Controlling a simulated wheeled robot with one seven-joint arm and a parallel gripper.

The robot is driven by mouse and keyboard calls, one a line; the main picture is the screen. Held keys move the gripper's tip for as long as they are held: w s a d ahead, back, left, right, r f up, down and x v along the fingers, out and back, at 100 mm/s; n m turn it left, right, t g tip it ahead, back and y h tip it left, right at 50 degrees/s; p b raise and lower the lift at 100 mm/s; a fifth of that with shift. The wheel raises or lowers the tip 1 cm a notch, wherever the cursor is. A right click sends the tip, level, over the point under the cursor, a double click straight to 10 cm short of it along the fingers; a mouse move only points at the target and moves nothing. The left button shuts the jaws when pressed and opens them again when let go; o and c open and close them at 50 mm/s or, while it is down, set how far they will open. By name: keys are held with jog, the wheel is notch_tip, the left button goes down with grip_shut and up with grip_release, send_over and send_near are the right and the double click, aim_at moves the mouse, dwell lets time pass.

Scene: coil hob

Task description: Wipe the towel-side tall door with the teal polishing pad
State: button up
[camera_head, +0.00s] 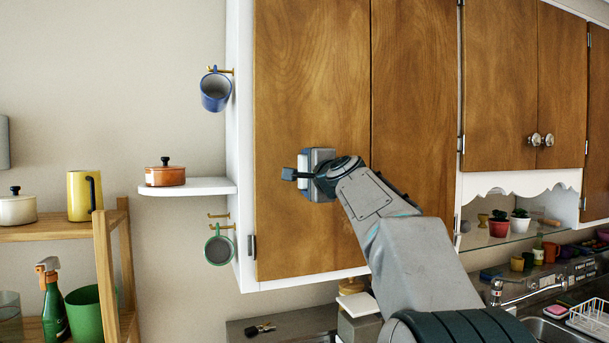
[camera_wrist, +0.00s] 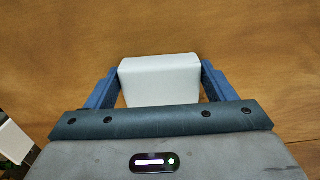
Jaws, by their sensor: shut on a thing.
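Two tall wooden doors stand side by side in the head view, a left one (camera_head: 310,80) and a right one (camera_head: 413,100). No towel shows, so I cannot tell which is the towel side. My gripper (camera_head: 300,176) is in front of the lower part of the left door. In the wrist view my gripper (camera_wrist: 160,72) is shut on a pale, whitish block-shaped pad (camera_wrist: 158,84), with a blue finger on each side. The pad looks pale rather than teal here. Wood fills the view behind it; I cannot tell whether the pad touches the door.
Left of the cabinet hang a blue mug (camera_head: 215,91) and a green mug (camera_head: 218,250). An orange pot (camera_head: 165,173) sits on a small white shelf (camera_head: 205,187) between them. A wooden rack (camera_head: 105,260) stands at far left. The sink (camera_head: 548,330) is at lower right.

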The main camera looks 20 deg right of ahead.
aim_at(304, 158)
jog(key=shift+d+r, duration=0.8)
jog(key=shift+d, duration=4.1)
jog(key=shift+a+p, duration=0.45)
jog(key=shift+a, duration=4.9)
jog(key=shift+r+p, duration=0.85)
jog(key=shift+r, duration=0.05)
jog(key=d+b, duration=0.1)
jog(key=d, duration=0.9)
jog(key=shift+d+b, duration=0.35)
jog(key=shift+f, duration=0.15)
